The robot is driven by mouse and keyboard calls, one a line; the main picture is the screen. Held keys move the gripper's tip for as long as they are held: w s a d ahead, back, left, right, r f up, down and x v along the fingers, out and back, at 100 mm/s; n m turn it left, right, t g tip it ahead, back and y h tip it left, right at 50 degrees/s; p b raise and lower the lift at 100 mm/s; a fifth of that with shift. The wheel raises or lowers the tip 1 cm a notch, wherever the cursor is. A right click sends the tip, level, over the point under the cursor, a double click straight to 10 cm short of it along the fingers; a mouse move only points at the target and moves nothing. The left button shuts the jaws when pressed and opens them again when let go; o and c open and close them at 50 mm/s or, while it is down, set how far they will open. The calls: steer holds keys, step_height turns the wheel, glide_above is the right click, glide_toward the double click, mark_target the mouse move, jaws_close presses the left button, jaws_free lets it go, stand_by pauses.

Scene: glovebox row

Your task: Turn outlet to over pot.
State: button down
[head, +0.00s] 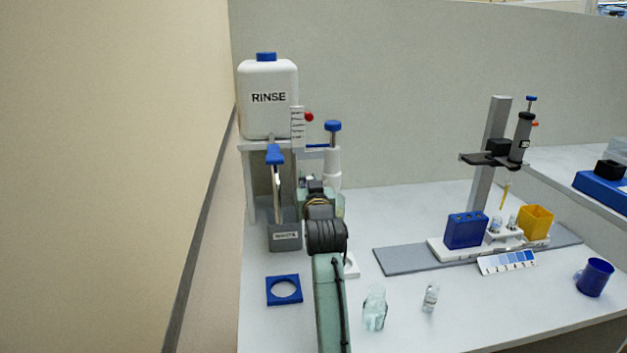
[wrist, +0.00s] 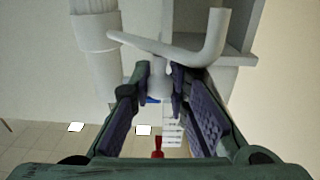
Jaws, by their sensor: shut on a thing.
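The white outlet (wrist: 170,50) is a thin pipe in the wrist view. It runs rightward from the pump's white body (wrist: 97,30) and bends toward the picture's top. My gripper (wrist: 160,78) is shut on the outlet, its fingertips at the pipe's middle. In the head view my gripper (head: 318,187) is at the pump, and my own arm hides the grip and the outlet. The grey pot marked WASTE (head: 285,236) stands just left of my gripper. A grey box-like shape (wrist: 238,38) lies behind the bent end; I cannot tell whether the tip is over the pot.
The RINSE bottle (head: 268,105) stands on a frame behind, with a blue-handled lever (head: 275,154). The pump has a blue knob (head: 332,126). A blue ring holder (head: 284,277), a glass bottle (head: 375,310) and a vial (head: 430,298) stand in front. A pipetting stand (head: 487,165) is to the right.

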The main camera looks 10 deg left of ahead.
steer(key=shift+w+a+m+h+p, duration=0.3)
steer(key=shift+a+m+h, duration=0.2)
steer(key=shift+h, duration=0.2)
steer(key=c, duration=1.5)
jaws_free()
steer(key=s, duration=0.4)
steer(key=s+d, duration=0.1)
steer(key=s, duration=0.7)
steer(key=shift+d, duration=0.3)
steer(key=shift+c, duration=0.3)
